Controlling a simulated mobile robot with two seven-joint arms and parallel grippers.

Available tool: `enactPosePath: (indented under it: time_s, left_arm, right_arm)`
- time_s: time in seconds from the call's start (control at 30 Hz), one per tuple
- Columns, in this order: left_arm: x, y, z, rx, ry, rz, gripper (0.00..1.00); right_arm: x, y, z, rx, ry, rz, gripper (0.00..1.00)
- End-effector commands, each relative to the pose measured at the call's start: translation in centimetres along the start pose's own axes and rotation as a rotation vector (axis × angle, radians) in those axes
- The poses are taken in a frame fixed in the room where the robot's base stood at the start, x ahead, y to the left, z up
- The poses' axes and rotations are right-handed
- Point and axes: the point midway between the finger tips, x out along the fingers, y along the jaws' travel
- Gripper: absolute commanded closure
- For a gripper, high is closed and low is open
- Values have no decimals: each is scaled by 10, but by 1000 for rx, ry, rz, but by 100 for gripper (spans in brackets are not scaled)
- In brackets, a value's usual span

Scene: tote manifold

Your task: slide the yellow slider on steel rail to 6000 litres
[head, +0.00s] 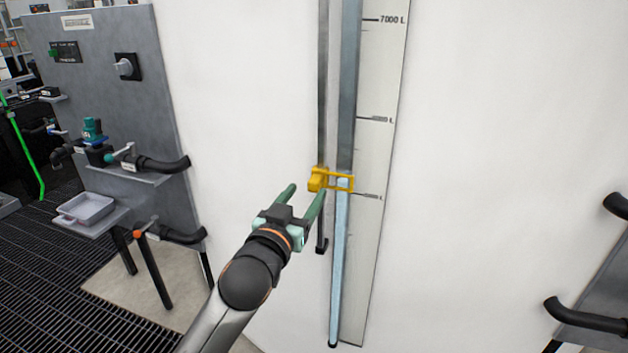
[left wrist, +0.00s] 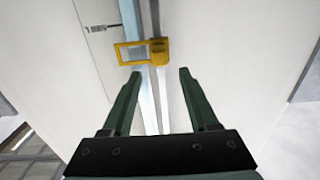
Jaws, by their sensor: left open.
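The yellow slider (head: 317,180) sits on the vertical steel rail (head: 323,90). Its yellow frame reaches right across the pale blue gauge tube (head: 340,260), a little above the lowest visible mark on the scale plate (head: 371,230). The top mark reads 7000 L; the lower labels are too small to read surely. My left gripper (head: 303,191) is open and empty, just in front of the slider and slightly below it. In the left wrist view, the slider block (left wrist: 160,52) shows just beyond the gap between the fingertips (left wrist: 160,73), with no clear contact.
The white tank wall (head: 500,130) is bare around the gauge. A grey panel (head: 110,90) with valves, black pipes and a grey tray (head: 85,208) stands at left. Black pipes (head: 585,318) jut in at the right. Dark grating (head: 60,290) covers the floor at left.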

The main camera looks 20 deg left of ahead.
Motion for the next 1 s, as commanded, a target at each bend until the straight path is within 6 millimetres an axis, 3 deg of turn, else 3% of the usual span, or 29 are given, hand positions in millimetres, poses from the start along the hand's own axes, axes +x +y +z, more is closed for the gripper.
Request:
enactPosePath:
  time_s: [0.2,0.4,0.83,1.0]
  left_arm:
    - [38,0,0,1,0,0,40]
    - [59,0,0,0,0,1,40]
    - [66,1,1,0,-1,1,40]
    - [66,0,1,0,-1,1,59]
  right_arm:
    - [0,1,2,0,-2,2,50]
    - [0,1,3,0,-4,3,50]
    - [0,2,3,0,-5,3,50]
    - [0,2,3,1,-5,3,50]
